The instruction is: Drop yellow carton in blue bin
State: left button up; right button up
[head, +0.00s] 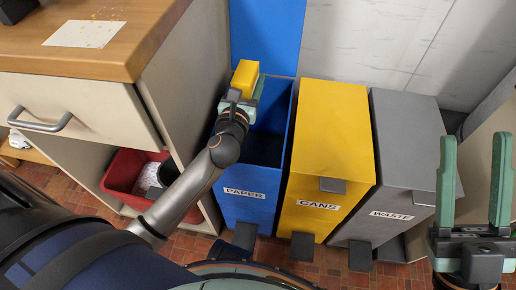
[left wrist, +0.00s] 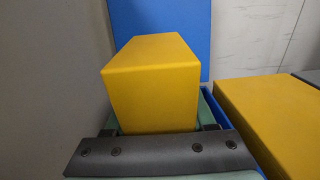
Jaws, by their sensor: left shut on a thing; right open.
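The yellow carton (head: 245,78) is held in my left gripper (head: 242,98) above the opening of the blue bin in the head view. The carton also fills the middle of the left wrist view (left wrist: 155,75), between the green fingers. The blue bin (head: 247,203) is labelled PAPER, and its lid stands raised against the wall behind. Its inside is dark and partly hidden by my left arm. My right gripper (head: 473,182) is open and empty at the right edge of the head view.
The closed yellow CANS bin (head: 326,140) and the closed grey WASTE bin (head: 407,150) stand right of the blue bin. Foot pedals stick out in front of the bins.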

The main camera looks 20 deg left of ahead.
pick_arm(q)
notch_tip(320, 180, down, 4)
jog(key=b, duration=0.3)
jog(key=shift+r, duration=0.2)
pick_arm(e)
jog(key=f, duration=0.4)
jog(key=shift+w+a+f, duration=0.1)
jog(key=shift+a+f, duration=0.15)
jog(key=shift+f, duration=0.15)
pick_arm(q)
jog(key=o, duration=1.4)
jog(key=shift+s, duration=0.1)
